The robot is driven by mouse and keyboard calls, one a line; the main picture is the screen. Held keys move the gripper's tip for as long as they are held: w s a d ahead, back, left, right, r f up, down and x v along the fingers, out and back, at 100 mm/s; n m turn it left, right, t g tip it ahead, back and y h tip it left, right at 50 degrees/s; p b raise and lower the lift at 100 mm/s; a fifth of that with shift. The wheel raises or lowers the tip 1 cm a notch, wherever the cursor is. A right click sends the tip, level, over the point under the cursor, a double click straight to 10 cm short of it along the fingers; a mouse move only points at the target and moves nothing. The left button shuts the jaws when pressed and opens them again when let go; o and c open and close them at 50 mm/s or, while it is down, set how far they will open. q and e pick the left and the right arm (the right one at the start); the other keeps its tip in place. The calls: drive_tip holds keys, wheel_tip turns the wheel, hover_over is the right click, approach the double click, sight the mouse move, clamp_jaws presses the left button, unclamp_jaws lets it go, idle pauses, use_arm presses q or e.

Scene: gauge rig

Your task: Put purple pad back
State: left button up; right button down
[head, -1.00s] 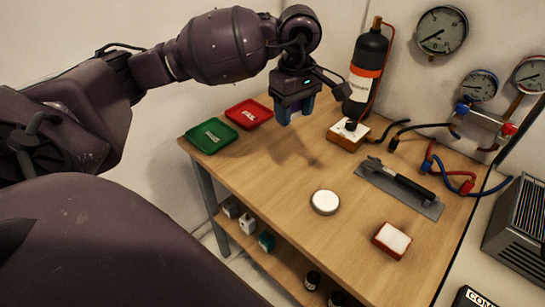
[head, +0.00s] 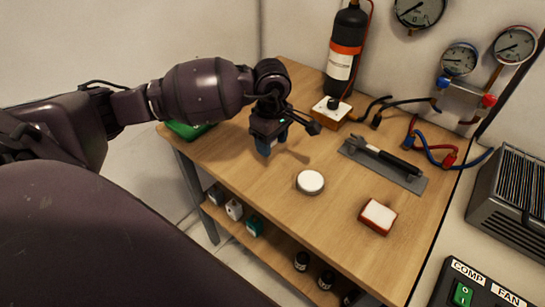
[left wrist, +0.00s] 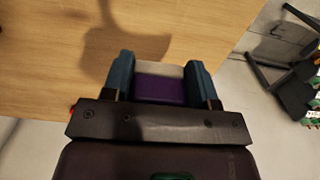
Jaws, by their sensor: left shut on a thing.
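My left gripper (head: 268,146) is shut on the purple pad and holds it above the wooden table, to the left of the round white-topped tin (head: 310,182). In the left wrist view the purple pad (left wrist: 159,90) sits between the two blue fingers of the left gripper (left wrist: 161,82), with a pale grey strip along its far side. In the head view the pad is mostly hidden by the fingers. My right gripper is not in view.
A red-and-white block (head: 378,217) lies at the right front. A grey mat (head: 412,182) with a tool, a black bottle (head: 344,50), hoses and gauges are behind. A green tray (head: 190,130) is partly hidden by my arm. A lower shelf (head: 270,240) holds small containers.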

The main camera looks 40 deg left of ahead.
sight(272, 165)
use_arm(q)
drive_tip(key=shift+f, duration=0.95)
wheel_tip(272, 165, down, 4)
drive_tip(key=shift+r+b, duration=0.1)
drive_tip(key=shift+b, duration=0.2)
drive_tip(key=shift+f, duration=0.3)
drive_tip(key=o, duration=0.9)
drive_tip(key=shift+r, duration=0.15)
